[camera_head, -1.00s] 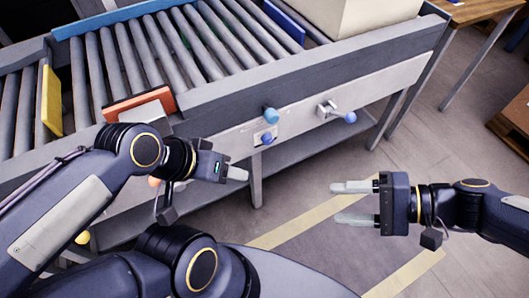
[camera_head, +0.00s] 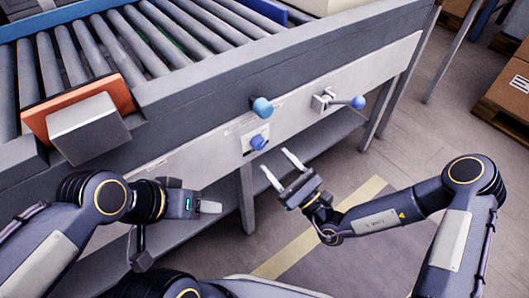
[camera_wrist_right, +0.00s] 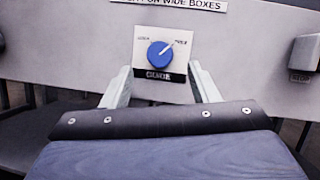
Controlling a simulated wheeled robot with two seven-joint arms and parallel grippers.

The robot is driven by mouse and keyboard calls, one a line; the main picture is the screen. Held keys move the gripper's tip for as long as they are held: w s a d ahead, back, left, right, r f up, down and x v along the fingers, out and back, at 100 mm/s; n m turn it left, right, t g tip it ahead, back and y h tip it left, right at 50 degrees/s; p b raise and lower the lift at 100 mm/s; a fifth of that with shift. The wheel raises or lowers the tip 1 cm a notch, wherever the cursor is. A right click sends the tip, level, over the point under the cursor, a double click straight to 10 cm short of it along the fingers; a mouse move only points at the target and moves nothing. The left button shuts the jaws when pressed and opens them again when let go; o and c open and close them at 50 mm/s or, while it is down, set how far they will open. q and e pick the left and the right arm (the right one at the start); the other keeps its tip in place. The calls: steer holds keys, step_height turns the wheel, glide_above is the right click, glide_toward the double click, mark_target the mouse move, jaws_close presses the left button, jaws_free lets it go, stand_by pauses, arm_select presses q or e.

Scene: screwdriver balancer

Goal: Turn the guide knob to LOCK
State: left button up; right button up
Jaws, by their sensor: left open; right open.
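The blue guide knob (camera_head: 258,142) sits on a white plate on the conveyor's side panel. In the right wrist view the knob (camera_wrist_right: 160,55) is centred, its white pointer line aimed up and right, toward the right-hand label that appears to read FREE. The left-hand label is blurred but looks like LOCK; a dark GUIDE label lies below. My right gripper (camera_head: 277,161) is open and empty, its fingers pointing at the knob from the near side, apart from it. In the wrist view the fingers flank the plate's lower part. My left gripper (camera_head: 210,207) is open, left of and below the knob.
A lever with a blue ball (camera_head: 358,102) sits to the right. A grey block with an orange face (camera_head: 90,125) is at the left by the rollers. Cardboard boxes (camera_head: 507,100) stand far right.

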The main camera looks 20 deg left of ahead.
mark_target(262, 146)
steer(key=b+x, duration=0.1)
steer(key=x, duration=0.4)
steer(key=c, duration=1)
